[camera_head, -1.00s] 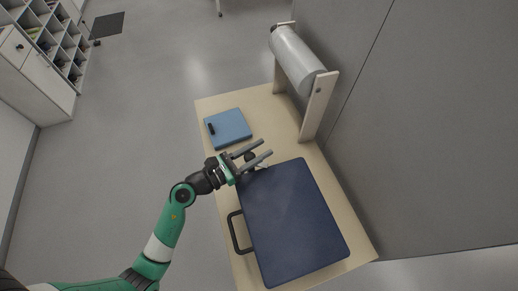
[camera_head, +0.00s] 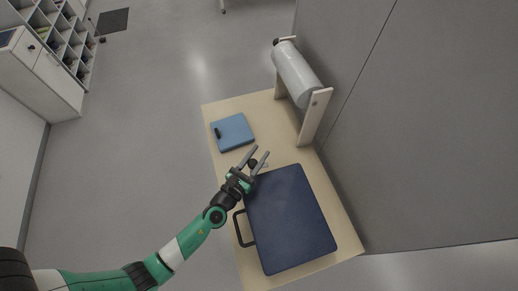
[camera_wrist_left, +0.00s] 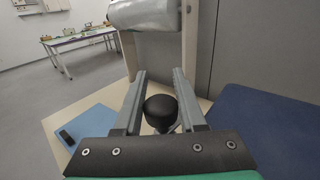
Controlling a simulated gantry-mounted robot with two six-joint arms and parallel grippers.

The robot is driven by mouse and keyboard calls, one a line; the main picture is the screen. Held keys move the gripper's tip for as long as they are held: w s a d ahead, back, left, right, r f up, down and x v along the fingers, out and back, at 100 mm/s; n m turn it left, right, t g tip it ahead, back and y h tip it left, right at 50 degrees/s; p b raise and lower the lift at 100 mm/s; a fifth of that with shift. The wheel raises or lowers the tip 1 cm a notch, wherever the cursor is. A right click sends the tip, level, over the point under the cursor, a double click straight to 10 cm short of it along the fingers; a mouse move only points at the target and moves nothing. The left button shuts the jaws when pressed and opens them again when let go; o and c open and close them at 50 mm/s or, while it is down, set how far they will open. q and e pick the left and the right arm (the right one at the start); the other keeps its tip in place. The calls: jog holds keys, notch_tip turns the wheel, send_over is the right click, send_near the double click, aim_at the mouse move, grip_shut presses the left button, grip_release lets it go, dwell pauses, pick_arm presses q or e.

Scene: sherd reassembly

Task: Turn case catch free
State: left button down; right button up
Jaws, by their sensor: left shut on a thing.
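The dark blue case (camera_head: 290,220) lies flat on the table, its black handle (camera_head: 241,229) on the left side. A round black knob (camera_head: 252,163), which looks like the catch, is at the case's far left corner. My left gripper (camera_head: 261,151) is shut on this knob, one finger on each side. In the left wrist view the knob (camera_wrist_left: 160,108) sits between the two grey fingers (camera_wrist_left: 159,73), nearer their base than their tips. What lies under the knob is mostly hidden. My right gripper is not in view.
The wooden table (camera_head: 225,170) also holds a light blue flat box (camera_head: 232,132) with a small black piece on it. A grey-white roll (camera_head: 297,73) on a wooden stand is at the back right, near a grey wall (camera_head: 410,130). Open floor lies left.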

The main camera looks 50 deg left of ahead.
pick_arm(q)
jog(key=shift+a+n+y+p, duration=0.15)
jog(key=shift+n+y+p, duration=0.35)
jog(key=shift+y, duration=0.2)
jog(key=shift+c, duration=2.4)
grip_release()
jog(key=shift+s, duration=0.1)
jog(key=p+v, duration=0.1)
jog(key=v, duration=1)
jog(key=shift+s+d+r, duration=0.15)
jog(key=shift+s+d, duration=0.05)
